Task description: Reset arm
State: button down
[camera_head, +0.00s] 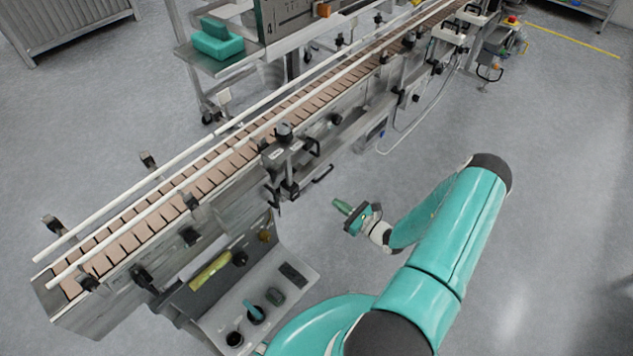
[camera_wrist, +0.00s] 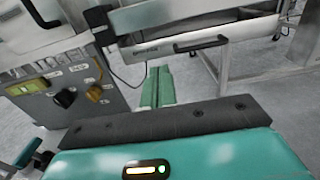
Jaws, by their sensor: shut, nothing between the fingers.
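My gripper (camera_head: 343,207) is in the middle of the head view, to the right of the conveyor and apart from it. In the wrist view its green fingers (camera_wrist: 157,87) lie together, with nothing between them. My teal arm reaches up from the bottom of the head view and bends back left to the gripper.
The conveyor (camera_head: 225,162) with white guide rails runs diagonally through the head view. A control box with knobs (camera_wrist: 65,88) stands left in the wrist view. A side shelf (camera_head: 262,298) holds small items. A cart (camera_head: 225,65) carries teal blocks (camera_head: 217,40). Open floor (camera_head: 560,180) lies right.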

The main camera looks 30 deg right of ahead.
jog(key=shift+r, duration=0.1)
jog(key=s+a+r+n+g+y, duration=0.1)
jog(key=a+r+n+g, duration=0.4)
jog(key=r+n, duration=0.3)
jog(key=a+r+n+g+y, duration=0.2)
jog(key=a+r+n+g, duration=0.35)
jog(key=r, duration=0.35)
jog(key=s+a+r+n+g+y, duration=0.1)
jog(key=a+r+n+g, duration=0.4)
jog(key=r, duration=0.4)
jog(key=s+a+r+n+t+h, duration=0.2)
jog(key=s+r+n+h, duration=0.3)
jog(key=s+r, duration=0.3)
jog(key=s+a+r+n+t+h, duration=0.2)
jog(key=s+a+r+n+h, duration=0.2)
jog(key=s+r+n, duration=0.3)
jog(key=shift+s+a+r+n+h, duration=0.4)
jog(key=shift+r+n+h, duration=0.3)
jog(key=shift+r, duration=2)
